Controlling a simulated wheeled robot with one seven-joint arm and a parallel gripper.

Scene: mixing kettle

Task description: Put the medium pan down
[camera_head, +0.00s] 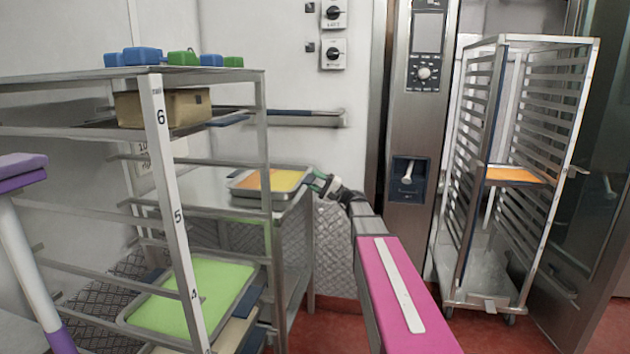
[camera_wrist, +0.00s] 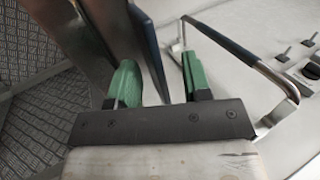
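A shallow metal pan (camera_head: 246,194) with orange and yellow contents, likely the medium pan, rests on the steel table behind the left rack. My gripper (camera_head: 318,183) is at the pan's right edge in the head view. In the wrist view its green fingers (camera_wrist: 160,80) stand apart with a clear gap. A dark blue edge runs between them, close to the left finger; I cannot tell what it belongs to. I see no clear grip on the pan.
The left rack (camera_head: 168,200) holds a green-filled pan (camera_head: 190,298) low down and a cardboard box (camera_head: 165,108) higher up. A wall rail (camera_head: 290,119) runs behind the table. A tall rack (camera_head: 510,180) on the right holds an orange pan (camera_head: 514,175). Red floor lies between.

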